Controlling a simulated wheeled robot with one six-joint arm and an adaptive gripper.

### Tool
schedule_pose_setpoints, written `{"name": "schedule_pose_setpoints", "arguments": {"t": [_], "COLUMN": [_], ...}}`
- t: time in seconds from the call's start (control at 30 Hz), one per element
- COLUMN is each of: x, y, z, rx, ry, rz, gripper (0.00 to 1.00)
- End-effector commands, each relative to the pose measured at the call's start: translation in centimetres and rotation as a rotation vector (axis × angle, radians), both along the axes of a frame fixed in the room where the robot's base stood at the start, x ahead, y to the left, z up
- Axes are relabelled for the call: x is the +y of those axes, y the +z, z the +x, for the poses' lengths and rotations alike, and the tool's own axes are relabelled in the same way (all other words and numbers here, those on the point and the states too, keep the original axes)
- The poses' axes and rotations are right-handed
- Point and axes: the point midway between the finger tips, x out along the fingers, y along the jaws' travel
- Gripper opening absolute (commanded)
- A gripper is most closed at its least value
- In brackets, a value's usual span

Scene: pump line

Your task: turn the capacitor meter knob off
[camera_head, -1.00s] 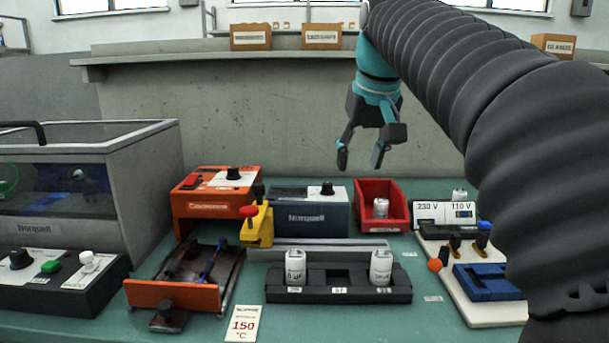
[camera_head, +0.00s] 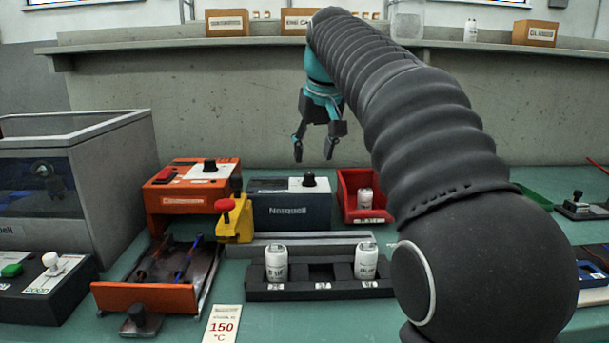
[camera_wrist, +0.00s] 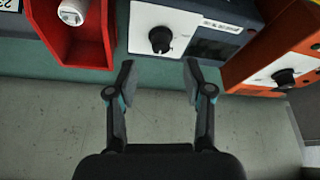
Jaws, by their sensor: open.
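The capacitor meter appears to be the dark blue-grey box (camera_head: 290,210) with a white panel at the back middle of the bench. Its black knob (camera_head: 309,180) stands on the panel. My gripper (camera_head: 314,150) is open and empty, pointing down above the knob and apart from it. In the wrist view the knob (camera_wrist: 161,39) lies beyond the gap between my two open fingers (camera_wrist: 158,78), on the white panel beside a dark display. The exact angle of the knob's pointer is too small to tell.
An orange box (camera_head: 165,200) with its own black knob stands left of the meter. A red bin (camera_head: 348,205) with a white can stands close on the right. A yellow block with a red button (camera_head: 235,220) is at the front left. A black rack (camera_head: 320,291) holds white cans in front.

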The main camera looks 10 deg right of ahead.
Motion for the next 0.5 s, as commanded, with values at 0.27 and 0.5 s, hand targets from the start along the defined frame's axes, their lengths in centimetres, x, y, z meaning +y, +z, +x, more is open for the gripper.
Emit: {"name": "schedule_pose_setpoints", "arguments": {"t": [0.27,0.5], "x": [0.2,0.3], "y": [-4.2,-5.4], "z": [1.6,2.2], "rx": [0.002,0.0], "ry": [0.002,0.002], "rz": [0.0,0.0], "gripper": [0.51,0.51]}}
